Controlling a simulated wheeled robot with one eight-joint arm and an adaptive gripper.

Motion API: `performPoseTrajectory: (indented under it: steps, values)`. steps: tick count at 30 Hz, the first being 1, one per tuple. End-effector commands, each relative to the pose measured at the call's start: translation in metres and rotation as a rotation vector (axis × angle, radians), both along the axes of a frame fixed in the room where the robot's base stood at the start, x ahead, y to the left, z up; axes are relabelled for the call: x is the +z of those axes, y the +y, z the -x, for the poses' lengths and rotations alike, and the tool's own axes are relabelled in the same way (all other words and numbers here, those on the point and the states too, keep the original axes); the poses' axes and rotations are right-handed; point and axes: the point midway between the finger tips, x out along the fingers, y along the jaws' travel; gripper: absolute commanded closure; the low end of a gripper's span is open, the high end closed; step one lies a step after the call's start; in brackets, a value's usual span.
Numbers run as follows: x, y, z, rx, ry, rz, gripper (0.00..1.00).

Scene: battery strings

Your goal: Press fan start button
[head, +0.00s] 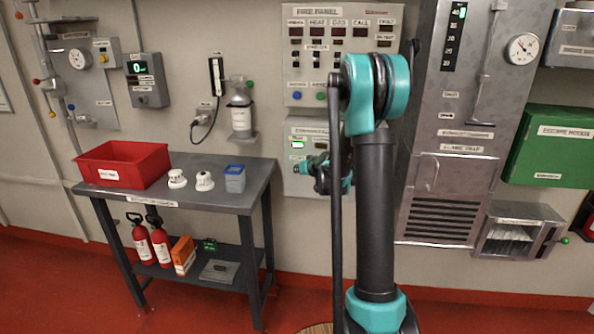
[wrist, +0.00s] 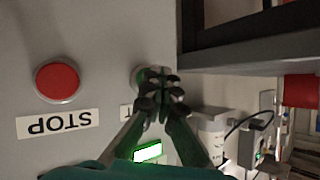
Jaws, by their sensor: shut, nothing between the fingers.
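The fan control box (head: 306,128) is on the wall below the fire panel, with a small lit green display. My arm covers its right and lower parts, and the buttons cannot be made out in the head view. In the wrist view, which is upside down, my gripper (wrist: 158,92) is shut and empty, with its fingertips over a round button (wrist: 139,74) with a pale rim and some green. Its label is mostly hidden. Whether the tips touch it cannot be told. A red button (wrist: 57,82) with a STOP label (wrist: 58,124) is to the left.
The fire panel (head: 334,14) is directly above the control box. A grey table (head: 232,198) with a red bin (head: 122,163) stands to the left. A grey cabinet (head: 428,205) is to the right. Red floor (head: 205,315) is open in front.

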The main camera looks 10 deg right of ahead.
Motion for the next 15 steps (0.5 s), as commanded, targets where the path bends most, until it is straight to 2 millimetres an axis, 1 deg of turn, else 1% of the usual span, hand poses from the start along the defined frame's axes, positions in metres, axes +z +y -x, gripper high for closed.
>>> performPoseTrajectory:
  steps: [9,15]
  values:
    - [0.0,0.005,0.016,0.0,0.0,0.001,1.0]
    - [0.0,0.006,0.018,0.0,0.0,0.0,1.0]
